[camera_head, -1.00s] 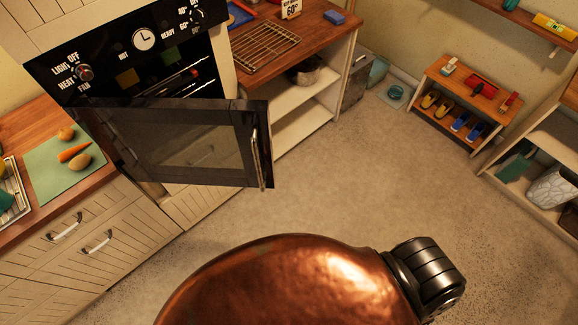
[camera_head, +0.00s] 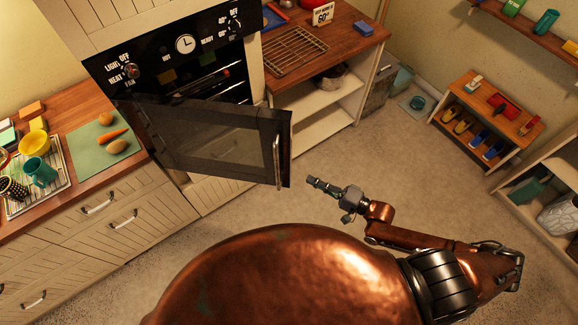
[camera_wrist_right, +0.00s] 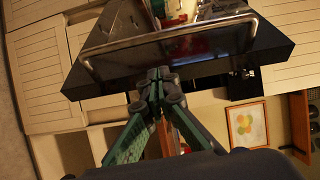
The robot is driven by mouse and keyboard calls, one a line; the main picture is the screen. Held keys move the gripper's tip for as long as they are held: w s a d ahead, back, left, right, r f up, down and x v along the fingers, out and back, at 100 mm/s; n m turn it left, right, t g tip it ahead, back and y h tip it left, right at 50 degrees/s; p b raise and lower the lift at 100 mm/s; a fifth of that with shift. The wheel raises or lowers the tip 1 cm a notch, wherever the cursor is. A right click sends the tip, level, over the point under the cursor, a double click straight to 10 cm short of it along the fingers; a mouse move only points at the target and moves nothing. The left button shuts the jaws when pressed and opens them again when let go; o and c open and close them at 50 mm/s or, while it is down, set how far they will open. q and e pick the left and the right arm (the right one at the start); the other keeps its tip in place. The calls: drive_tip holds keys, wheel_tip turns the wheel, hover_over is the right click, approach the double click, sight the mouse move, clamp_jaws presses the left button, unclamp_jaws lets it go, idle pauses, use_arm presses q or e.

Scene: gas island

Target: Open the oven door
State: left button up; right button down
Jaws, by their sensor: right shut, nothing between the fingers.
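The oven door (camera_head: 215,142) is dark with a glass pane and stands swung well out from the oven (camera_head: 195,80), whose racks show behind it. Its metal handle (camera_head: 277,160) runs along the door's free right edge. My right gripper (camera_head: 312,181) is shut and empty, to the right of the handle and apart from it in the head view. In the right wrist view the closed fingertips (camera_wrist_right: 160,76) point toward the handle bar (camera_wrist_right: 165,42) and the dark door edge (camera_wrist_right: 200,65); the exact gap is unclear. My left gripper is out of view.
A wooden counter with a wire rack (camera_head: 285,52) stands right of the oven. The left counter holds a green board (camera_head: 88,150) with vegetables, and dishes. A low shoe bench (camera_head: 485,120) is at the right. The floor (camera_head: 360,150) in front of the door is clear.

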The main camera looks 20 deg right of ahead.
drive_tip(key=r, duration=0.1)
drive_tip(key=p, duration=0.2)
hover_over(288, 169)
drive_tip(key=s, duration=0.3)
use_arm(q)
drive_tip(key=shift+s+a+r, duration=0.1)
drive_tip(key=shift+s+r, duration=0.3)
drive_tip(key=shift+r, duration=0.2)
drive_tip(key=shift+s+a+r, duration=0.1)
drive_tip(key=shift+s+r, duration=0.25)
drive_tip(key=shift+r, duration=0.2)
use_arm(e)
drive_tip(key=shift+s+a+r, duration=0.15)
drive_tip(key=shift+a, duration=0.25)
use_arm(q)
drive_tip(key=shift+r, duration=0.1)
use_arm(e)
drive_tip(key=shift+s, duration=0.1)
